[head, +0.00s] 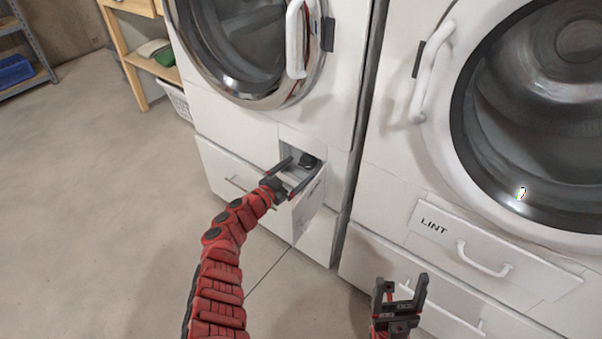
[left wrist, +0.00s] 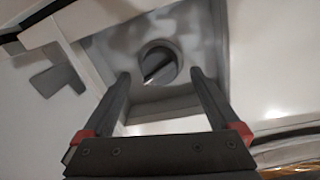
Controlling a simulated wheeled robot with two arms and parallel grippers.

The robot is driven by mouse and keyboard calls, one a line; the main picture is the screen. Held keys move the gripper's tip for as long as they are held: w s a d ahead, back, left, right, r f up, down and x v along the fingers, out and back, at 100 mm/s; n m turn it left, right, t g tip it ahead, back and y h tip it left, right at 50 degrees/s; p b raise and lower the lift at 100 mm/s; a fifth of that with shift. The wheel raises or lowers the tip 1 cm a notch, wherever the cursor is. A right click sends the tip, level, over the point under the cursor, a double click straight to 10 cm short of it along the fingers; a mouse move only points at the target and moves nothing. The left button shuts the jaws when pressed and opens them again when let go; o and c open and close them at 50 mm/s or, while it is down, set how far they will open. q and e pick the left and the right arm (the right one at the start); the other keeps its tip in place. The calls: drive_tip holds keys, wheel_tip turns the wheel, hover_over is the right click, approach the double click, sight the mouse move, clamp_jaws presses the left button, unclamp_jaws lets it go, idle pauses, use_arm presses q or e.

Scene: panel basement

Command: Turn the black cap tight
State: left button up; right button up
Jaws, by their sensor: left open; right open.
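The black cap (head: 308,161) sits inside a small open recess low on the front of the left washing machine. In the left wrist view the cap (left wrist: 158,62) is round with a raised grip bar across it, set in the recess's back wall. My left gripper (head: 296,174) is open in front of the recess, its fingers pointing at the cap. In the left wrist view the cap lies beyond the fingertips and between them, apart from both. My right gripper (head: 402,285) is open and empty, low in front of the right machine.
The recess's open flap (head: 308,208) hangs out below my left gripper. The left machine's door handle (head: 296,40) is above. The right machine has a LINT drawer (head: 490,250) and a round door. A shelf (head: 150,62) and white basket (head: 176,102) stand behind left. The left floor is clear.

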use_arm(q)
drive_tip(key=shift+w+d+f+b, duration=0.1)
drive_tip(key=shift+w+d+b, duration=0.2)
drive_tip(key=shift+w+d, duration=0.4)
drive_tip(key=shift+w, duration=0.05)
drive_tip(key=c, duration=1.4)
